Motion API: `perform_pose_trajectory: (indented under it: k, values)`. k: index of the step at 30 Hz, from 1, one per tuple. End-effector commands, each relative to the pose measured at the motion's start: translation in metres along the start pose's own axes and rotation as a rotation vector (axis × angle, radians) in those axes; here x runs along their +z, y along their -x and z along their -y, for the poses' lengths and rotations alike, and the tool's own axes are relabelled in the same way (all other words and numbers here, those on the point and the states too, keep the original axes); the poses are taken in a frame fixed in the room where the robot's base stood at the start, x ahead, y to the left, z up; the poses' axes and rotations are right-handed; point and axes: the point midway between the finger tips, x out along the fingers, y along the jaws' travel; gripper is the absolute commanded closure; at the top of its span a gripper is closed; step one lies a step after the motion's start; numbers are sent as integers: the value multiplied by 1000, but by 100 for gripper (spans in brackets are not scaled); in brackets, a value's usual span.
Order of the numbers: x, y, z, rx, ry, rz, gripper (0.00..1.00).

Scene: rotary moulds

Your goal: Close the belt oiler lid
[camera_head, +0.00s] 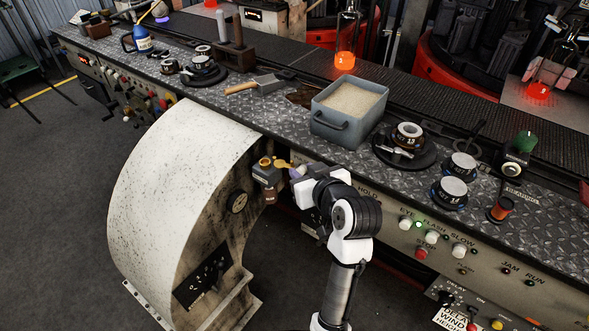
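The belt oiler (267,173) is a small grey box with brass parts on top, mounted at the side of the large pale curved housing. A small brass piece at its upper right, which looks like its lid (283,163), appears swung out to the right of the round brass opening. My gripper (293,171) reaches in from the right, with its tip close beside the brass piece. I cannot tell whether they touch. The fingers are small and partly hidden by the white gripper body, so their opening is unclear.
The curved housing (165,175) stands left of the oiler. A control panel (440,245) with buttons lies right of my arm. Dark floor is free at far left.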

Motion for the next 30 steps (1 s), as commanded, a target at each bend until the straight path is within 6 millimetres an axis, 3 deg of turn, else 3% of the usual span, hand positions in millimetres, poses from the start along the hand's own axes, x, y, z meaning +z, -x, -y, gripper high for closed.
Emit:
perform_pose_trajectory:
  k: [3,9,22,28,30]
  values:
    - [-3,-23,1,-3,0,2,70]
    - [-3,-50,0,0,0,0,70]
    - [-2,-60,0,1,1,-1,70]
    - [-2,-60,0,1,1,-1,96]
    - [-2,-60,0,1,1,-1,100]
